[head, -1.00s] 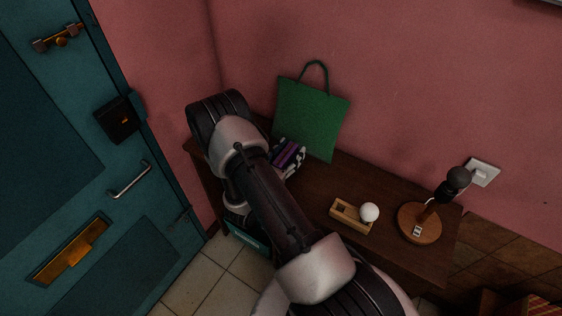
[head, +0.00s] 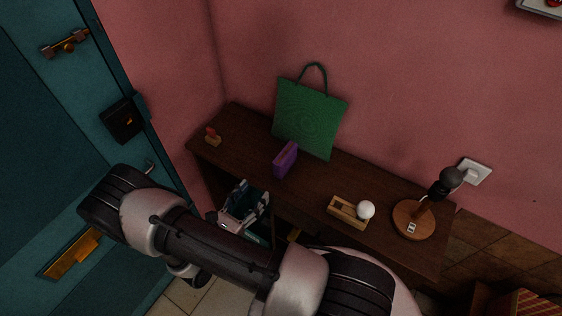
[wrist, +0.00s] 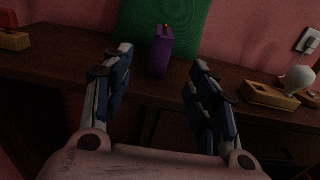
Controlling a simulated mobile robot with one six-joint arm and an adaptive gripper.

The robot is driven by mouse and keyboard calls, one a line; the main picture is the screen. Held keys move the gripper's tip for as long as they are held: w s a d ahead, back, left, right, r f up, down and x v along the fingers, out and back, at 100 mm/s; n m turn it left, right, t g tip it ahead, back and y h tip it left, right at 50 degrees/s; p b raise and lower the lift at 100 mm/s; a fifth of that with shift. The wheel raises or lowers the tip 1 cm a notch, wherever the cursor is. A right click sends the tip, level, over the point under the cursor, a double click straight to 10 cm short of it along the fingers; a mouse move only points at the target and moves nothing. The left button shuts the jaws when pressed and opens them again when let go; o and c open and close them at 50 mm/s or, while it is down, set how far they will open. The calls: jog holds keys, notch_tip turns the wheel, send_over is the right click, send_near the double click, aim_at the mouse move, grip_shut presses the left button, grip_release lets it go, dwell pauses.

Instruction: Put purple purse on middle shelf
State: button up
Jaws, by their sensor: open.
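The purple purse (head: 286,159) stands upright on the top of the dark wooden shelf unit (head: 312,190), in front of a green bag. In the wrist view the purse (wrist: 161,52) appears beyond and between my fingers, apart from them. My gripper (head: 249,203) is open and empty, just off the front edge of the top. It also shows in the wrist view (wrist: 160,80) with its fingers spread wide. The middle shelf is largely hidden by my arm and the top in the head view.
The green bag (head: 308,115) leans near the pink wall. A wooden holder with a white ball (head: 366,210) and a lamp (head: 415,219) stand to the right. A small red-topped wooden item (head: 212,138) is at the left. A teal door (head: 60,150) is left of the unit.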

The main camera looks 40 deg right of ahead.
aim_at(275, 169)
jog(key=b+x, duration=0.2)
jog(key=x, duration=0.9)
jog(key=shift+s+d+f, duration=0.1)
jog(key=shift+s+d, duration=0.05)
jog(key=b+x, duration=0.1)
jog(key=x, duration=0.3)
jog(key=shift+s+d+f, duration=0.1)
jog(key=shift+d, duration=0.5)
grip_shut()
